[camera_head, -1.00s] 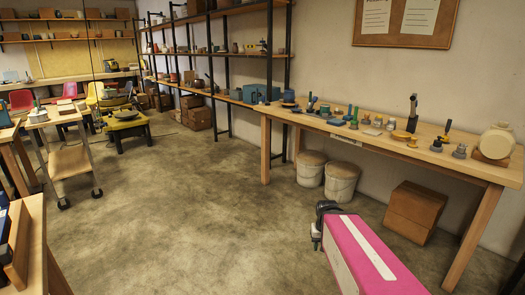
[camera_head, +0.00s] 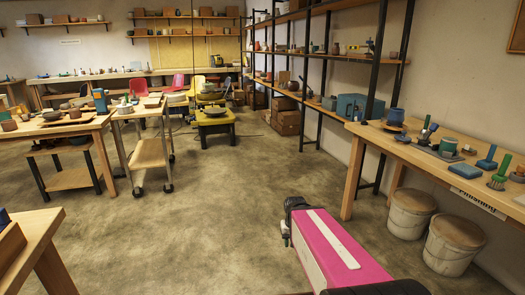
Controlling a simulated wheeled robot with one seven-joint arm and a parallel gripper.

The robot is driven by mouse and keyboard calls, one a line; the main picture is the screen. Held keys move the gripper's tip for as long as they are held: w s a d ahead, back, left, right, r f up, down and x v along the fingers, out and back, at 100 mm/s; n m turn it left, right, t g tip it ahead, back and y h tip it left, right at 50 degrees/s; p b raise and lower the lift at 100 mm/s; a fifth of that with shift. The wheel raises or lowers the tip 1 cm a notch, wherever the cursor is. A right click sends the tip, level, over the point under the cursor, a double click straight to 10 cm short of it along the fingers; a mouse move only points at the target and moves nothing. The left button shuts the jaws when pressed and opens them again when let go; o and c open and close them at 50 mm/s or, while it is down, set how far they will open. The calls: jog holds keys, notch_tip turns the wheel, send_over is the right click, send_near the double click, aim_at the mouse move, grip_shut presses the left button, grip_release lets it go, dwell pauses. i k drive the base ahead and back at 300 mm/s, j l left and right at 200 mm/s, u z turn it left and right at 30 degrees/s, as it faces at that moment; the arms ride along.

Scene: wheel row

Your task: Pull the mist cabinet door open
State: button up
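I cannot make out a mist cabinet or its door in the head view. My pink and white arm link reaches up from the lower right. At its far end is a dark part that appears to be my gripper (camera_head: 287,232), small and seen from behind. It is over open floor, apart from any furniture. Its fingers are too small and too hidden to tell whether they are open or shut.
A workbench (camera_head: 440,160) with tools stands at the right, with two lidded buckets (camera_head: 411,213) below. A wheeled cart (camera_head: 150,153) and a pottery table (camera_head: 50,128) stand left. A table corner (camera_head: 38,235) is near lower left. The middle floor (camera_head: 220,205) is clear.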

aim_at(345, 108)
jog(key=i+z, duration=0.35)
jog(key=i+j+z, duration=0.3)
jog(key=i, duration=0.15)
jog(key=i+j+z, duration=0.15)
jog(key=i+z, duration=0.2)
